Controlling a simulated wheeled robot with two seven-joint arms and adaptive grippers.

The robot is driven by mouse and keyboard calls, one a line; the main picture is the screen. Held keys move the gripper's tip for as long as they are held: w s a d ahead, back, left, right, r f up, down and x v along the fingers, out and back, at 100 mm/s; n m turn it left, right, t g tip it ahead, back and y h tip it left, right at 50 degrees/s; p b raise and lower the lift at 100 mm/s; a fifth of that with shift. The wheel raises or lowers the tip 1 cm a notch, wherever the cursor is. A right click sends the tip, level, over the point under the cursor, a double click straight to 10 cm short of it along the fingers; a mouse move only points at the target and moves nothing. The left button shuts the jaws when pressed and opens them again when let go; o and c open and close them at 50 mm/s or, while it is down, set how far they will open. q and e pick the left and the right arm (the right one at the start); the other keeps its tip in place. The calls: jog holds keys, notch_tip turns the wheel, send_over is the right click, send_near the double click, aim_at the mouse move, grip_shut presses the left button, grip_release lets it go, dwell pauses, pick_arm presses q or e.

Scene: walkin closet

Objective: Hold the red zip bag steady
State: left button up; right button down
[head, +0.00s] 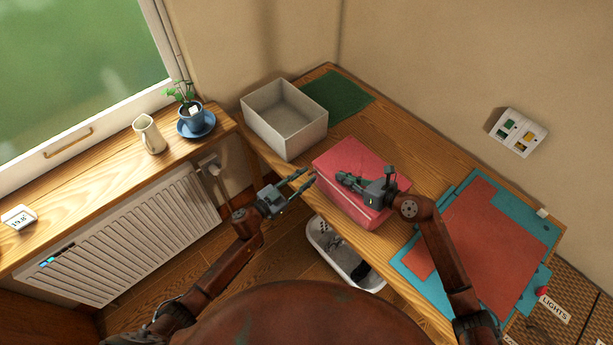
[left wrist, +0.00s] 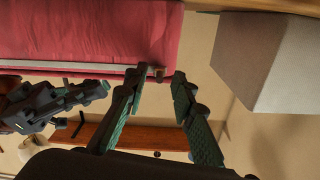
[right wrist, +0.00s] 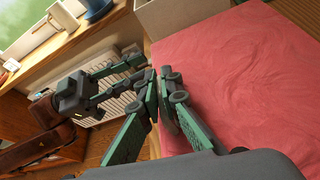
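The red zip bag (head: 340,160) is a boxy closed bag lying on the wooden desk near its front edge. My left gripper (head: 309,177) is open at the bag's left front. In the left wrist view, a pale zip line (left wrist: 60,67) runs along the bag's side, and a small brown tab (left wrist: 158,72) shows between the open fingertips, not clearly gripped. My right gripper (head: 342,180) is over the bag's top. In the right wrist view, its fingertips (right wrist: 162,78) are together with nothing visible between them, above or against the red top (right wrist: 240,70); contact is unclear.
A grey open box (head: 285,120) stands behind the bag to the left, beside a green mat (head: 337,95). A teal and red mat (head: 480,240) covers the desk's right. The windowsill holds a pitcher (head: 148,134) and plant pot (head: 191,115).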

pick_arm(q)
jog(key=shift+w+d, duration=0.2)
jog(key=shift+d, duration=0.05)
jog(key=shift+c, duration=0.3)
grip_shut()
dwell(0.4)
